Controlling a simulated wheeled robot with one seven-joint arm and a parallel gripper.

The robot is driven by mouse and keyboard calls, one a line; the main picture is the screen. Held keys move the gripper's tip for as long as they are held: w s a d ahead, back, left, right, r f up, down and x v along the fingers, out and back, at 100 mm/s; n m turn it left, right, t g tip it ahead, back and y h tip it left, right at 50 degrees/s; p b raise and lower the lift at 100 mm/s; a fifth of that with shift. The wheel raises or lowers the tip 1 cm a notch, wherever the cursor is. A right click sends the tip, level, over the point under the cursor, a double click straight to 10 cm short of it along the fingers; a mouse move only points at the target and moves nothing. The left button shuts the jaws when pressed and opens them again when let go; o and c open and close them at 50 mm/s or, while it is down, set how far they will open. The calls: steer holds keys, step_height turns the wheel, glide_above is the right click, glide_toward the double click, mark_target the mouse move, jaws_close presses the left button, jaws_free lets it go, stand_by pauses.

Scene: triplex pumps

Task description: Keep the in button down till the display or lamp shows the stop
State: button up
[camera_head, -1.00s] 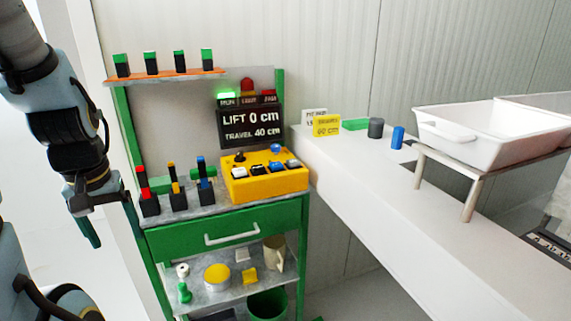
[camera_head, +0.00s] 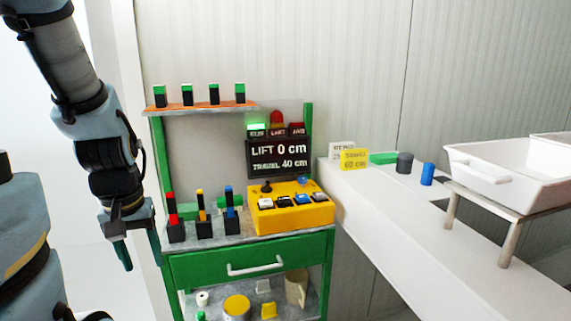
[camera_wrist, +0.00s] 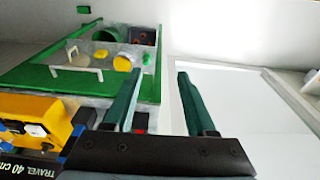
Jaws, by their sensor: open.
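The yellow control box (camera_head: 291,209) sits on the green cart's top at its right side. It carries a row of white, black, blue and white buttons, a dark knob and a blue round piece behind them; their labels are too small to read. The display (camera_head: 279,157) behind it reads LIFT 0 cm and TRAVEL 40 cm. Above it a green lamp (camera_head: 257,129) is lit; the red ones beside it look dim. My gripper (camera_head: 122,255) hangs open and empty left of the cart. In the wrist view its fingers (camera_wrist: 155,90) are apart, with the box (camera_wrist: 40,115) at left.
Black holders (camera_head: 202,228) with red, yellow and blue tools stand left of the box. A white basin (camera_head: 505,172) stands on a rack at right. A shelf (camera_head: 200,106) is above the cart.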

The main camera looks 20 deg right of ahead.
jaws_close()
stand_by(1.4)
